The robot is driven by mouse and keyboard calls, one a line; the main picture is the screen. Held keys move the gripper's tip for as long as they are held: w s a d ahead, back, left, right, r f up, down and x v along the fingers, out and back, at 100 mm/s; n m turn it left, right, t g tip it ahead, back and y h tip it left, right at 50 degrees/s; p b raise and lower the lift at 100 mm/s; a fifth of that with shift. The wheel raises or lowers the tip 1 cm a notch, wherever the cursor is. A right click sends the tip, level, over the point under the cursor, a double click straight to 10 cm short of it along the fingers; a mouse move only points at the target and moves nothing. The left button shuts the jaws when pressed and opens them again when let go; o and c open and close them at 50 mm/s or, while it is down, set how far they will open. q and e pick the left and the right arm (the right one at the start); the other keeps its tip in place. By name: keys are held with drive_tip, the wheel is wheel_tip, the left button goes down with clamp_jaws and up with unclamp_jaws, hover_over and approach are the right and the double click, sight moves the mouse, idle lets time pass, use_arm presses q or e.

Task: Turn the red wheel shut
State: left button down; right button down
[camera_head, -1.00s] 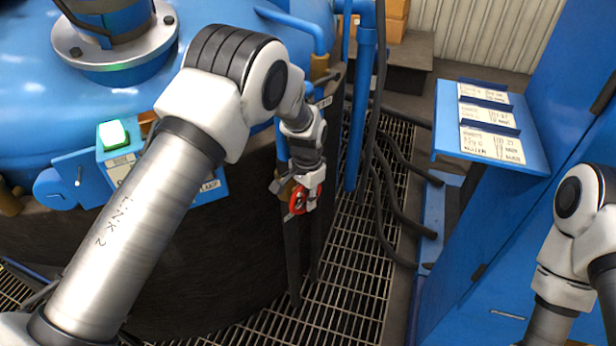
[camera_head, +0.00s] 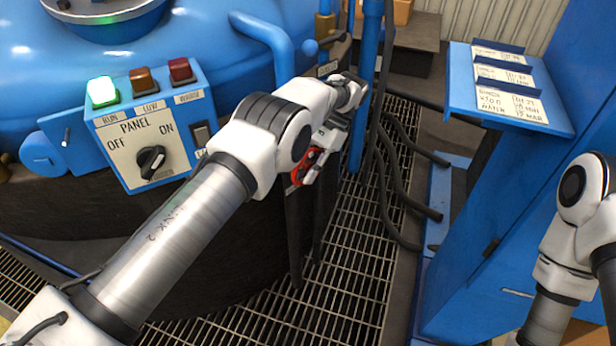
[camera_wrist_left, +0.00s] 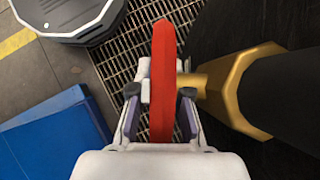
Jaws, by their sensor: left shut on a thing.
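The red wheel (camera_head: 307,165) sits low on the side of the dark vessel, partly hidden by my left gripper. My left gripper (camera_head: 312,172) is at the wheel, with its arm reaching in from the left. In the left wrist view the red wheel (camera_wrist_left: 162,85) shows edge-on, and the fingers of my left gripper (camera_wrist_left: 160,112) stand on both sides of its rim, shut on it. A brass valve body (camera_wrist_left: 225,90) is to the right of the wheel there. My right gripper is out of view; only part of its arm shows at the right edge.
A control panel (camera_head: 150,125) with a lit green lamp and a black knob is left of my arm. Blue pipes (camera_head: 365,90) and black hoses (camera_head: 395,190) stand right of the wheel. Grating (camera_head: 345,260) covers the floor. A blue stand with labels (camera_head: 510,85) is at right.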

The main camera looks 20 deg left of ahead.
use_arm(q)
drive_tip(key=shift+f, duration=0.1)
idle(0.3)
drive_tip(key=c, duration=1.1)
unclamp_jaws()
